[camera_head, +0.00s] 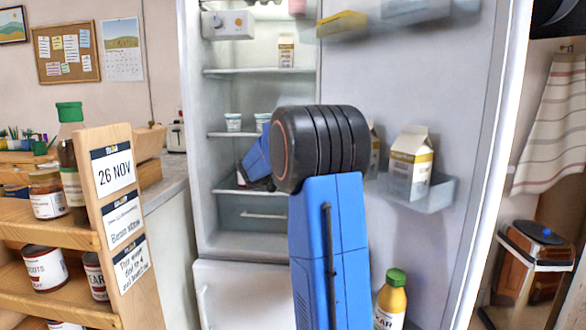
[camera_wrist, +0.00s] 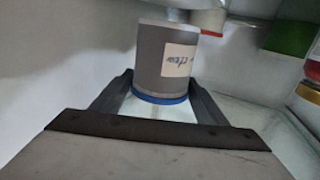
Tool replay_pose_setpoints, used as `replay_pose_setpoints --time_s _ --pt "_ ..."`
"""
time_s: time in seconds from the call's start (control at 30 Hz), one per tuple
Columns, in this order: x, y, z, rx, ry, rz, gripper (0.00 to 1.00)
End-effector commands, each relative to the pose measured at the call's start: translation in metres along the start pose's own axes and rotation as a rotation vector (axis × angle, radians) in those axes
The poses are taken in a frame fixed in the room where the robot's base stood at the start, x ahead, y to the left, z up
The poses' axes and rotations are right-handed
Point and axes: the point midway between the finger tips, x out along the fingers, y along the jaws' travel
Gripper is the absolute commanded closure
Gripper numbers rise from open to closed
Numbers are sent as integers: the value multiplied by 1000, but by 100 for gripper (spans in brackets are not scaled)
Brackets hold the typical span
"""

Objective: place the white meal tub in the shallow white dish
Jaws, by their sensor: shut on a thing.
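The meal tub (camera_wrist: 150,62) fills the middle of the wrist view. It looks grey-white in shade, with a blue band at its lower edge in the picture and a pale label with upside-down writing. My gripper (camera_wrist: 162,88) is shut on it, with one dark finger on each side. In the head view my own arm covers most of the gripper and the tub, inside the open fridge (camera_head: 265,212). I cannot make out the shallow white dish for certain in either view.
Two small white cups (camera_head: 233,122) (camera_head: 262,119) stand on a fridge shelf. A carton (camera_head: 286,52) stands higher up. The open door holds another carton (camera_head: 410,160) and a yellow bottle (camera_head: 391,302). A wooden rack (camera_head: 132,262) with jars stands left.

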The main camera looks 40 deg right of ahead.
Motion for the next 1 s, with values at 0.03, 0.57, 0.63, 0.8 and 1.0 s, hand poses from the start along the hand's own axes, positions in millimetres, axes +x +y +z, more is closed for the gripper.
replay_pose_setpoints --time_s 0.03,0.57,0.63,0.8,1.0 --pt "0 1 3 0 1 2 74" --pt "3 2 46 1 2 2 74" --pt "3 2 46 2 3 1 74" --pt "3 2 46 2 2 1 74" --pt "3 2 49 1 1 1 14"
